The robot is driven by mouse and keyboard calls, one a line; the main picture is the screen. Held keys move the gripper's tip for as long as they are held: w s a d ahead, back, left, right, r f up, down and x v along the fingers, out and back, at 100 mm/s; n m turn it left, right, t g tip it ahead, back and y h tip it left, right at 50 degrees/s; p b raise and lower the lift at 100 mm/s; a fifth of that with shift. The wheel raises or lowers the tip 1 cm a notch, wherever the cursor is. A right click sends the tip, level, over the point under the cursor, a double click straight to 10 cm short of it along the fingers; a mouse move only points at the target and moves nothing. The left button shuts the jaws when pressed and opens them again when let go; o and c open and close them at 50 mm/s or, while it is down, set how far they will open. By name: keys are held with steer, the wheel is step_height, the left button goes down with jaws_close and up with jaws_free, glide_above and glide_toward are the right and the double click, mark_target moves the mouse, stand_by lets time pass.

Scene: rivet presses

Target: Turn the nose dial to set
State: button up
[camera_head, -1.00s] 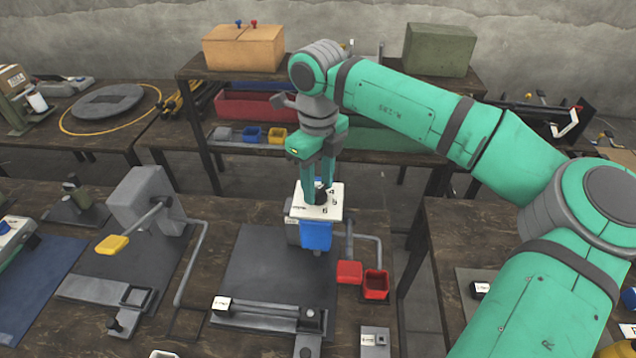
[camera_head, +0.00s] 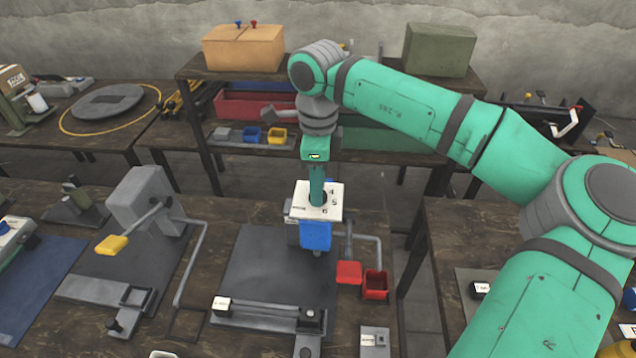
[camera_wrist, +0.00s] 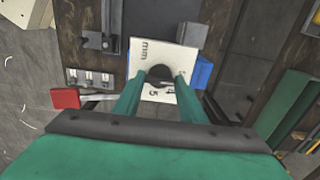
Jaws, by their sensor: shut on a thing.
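The nose dial is a small dark knob (camera_wrist: 159,76) at the middle of a white plate with black numbers (camera_head: 331,188). The plate tops the press with the blue front (camera_head: 316,236). My gripper (camera_head: 318,196) points straight down over the plate, its two green fingers shut on the dial. In the wrist view the fingers close on the knob from both sides, with "mm", a 5 and another figure beside it on the plate (camera_wrist: 172,53). The fingers hide part of the knob and some markings, so I cannot read the dial's setting.
A red lever pad (camera_head: 349,272) and a red bin (camera_head: 375,284) are right of the press. A grey press with a yellow-tipped lever (camera_head: 112,245) stands to the left. A shelf with an orange box (camera_head: 243,48) is behind. The dark mat (camera_head: 265,270) in front is mostly bare.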

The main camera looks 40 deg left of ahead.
stand_by(0.3)
steer(key=o, duration=1.1)
steer(key=shift+c, duration=0.2)
steer(key=shift+r, duration=0.15)
step_height(320, 180, up, 11)
steer(key=shift+f, duration=0.2)
steer(key=shift+w, duration=0.1)
